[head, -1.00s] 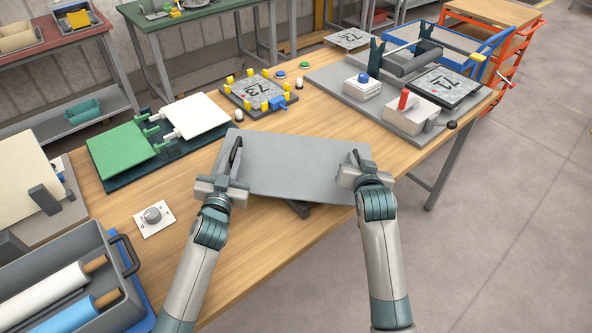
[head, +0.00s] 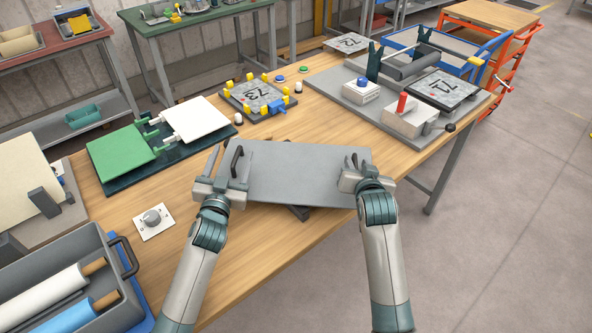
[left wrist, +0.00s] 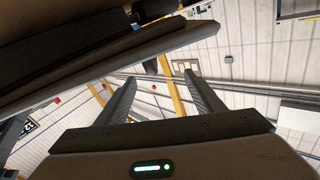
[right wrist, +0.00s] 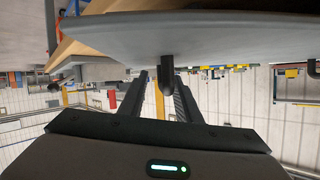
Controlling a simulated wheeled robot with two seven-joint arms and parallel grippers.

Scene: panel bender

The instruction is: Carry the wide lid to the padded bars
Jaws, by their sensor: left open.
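The wide lid (head: 300,172) is a flat grey plate across the middle of the wooden table in the head view. A dark handle (head: 237,162) stands up at its left end. A dark bar, likely one of the padded bars (head: 297,213), shows under the near edge; the lid hides the rest. My left gripper (head: 222,163) is open beside the left handle, and its fingers (left wrist: 160,82) are empty in the left wrist view. My right gripper (head: 357,160) is at the lid's right end. Its narrow-set fingers flank the dark right handle (right wrist: 167,78); whether they grip it is unclear.
A green and white panel fixture (head: 150,148) lies to the left, with a knob plate (head: 153,220) nearer. Plate 73's yellow-clamped fixture (head: 258,98) stands behind the lid. A grey station (head: 345,92) fills the back right. Bare tabletop (head: 250,240) lies in front.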

